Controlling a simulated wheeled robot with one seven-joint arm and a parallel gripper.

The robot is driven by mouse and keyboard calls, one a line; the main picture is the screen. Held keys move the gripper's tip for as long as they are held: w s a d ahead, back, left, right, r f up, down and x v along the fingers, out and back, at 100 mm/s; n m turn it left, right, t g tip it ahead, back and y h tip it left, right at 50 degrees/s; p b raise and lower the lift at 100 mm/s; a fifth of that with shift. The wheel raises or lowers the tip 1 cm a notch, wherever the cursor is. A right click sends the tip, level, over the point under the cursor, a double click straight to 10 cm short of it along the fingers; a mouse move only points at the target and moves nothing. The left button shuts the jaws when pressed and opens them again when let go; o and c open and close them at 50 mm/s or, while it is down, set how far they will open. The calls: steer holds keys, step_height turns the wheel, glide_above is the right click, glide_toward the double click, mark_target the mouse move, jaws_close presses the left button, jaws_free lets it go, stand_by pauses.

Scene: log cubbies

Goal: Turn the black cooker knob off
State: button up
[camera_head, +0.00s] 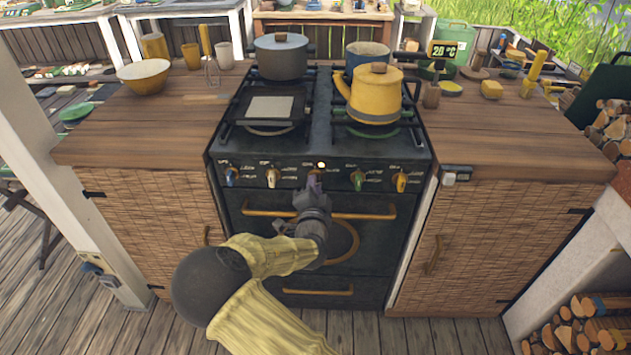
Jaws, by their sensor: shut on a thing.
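The black cooker (375,155) stands in the middle, between two wooden counters. Its front panel has a row of knobs: a blue one (231,177) and a cream one (271,178) on the left, a green one (359,180) and a yellow one (402,182) on the right. My gripper (314,182) is at the middle of this row, shut on the black knob, which it mostly hides. The knob's angle cannot be made out. A small light (321,165) glows on the panel just above the gripper.
A yellow kettle (374,98), a grey pot (281,60) and a blue pot (367,54) stand on the hob. An oven handle (370,215) runs below the knobs, close to my arm. A bowl (144,77) is on the left counter. A display reads 20 °C (444,50).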

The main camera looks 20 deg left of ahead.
steer(key=shift+n, duration=0.3)
steer(key=n, duration=0.3)
steer(key=shift+n, duration=0.3)
steer(key=shift+n+p, duration=0.4)
steer(key=shift+n, duration=1.6)
steer(key=n, duration=0.4)
steer(key=shift+p, duration=0.35)
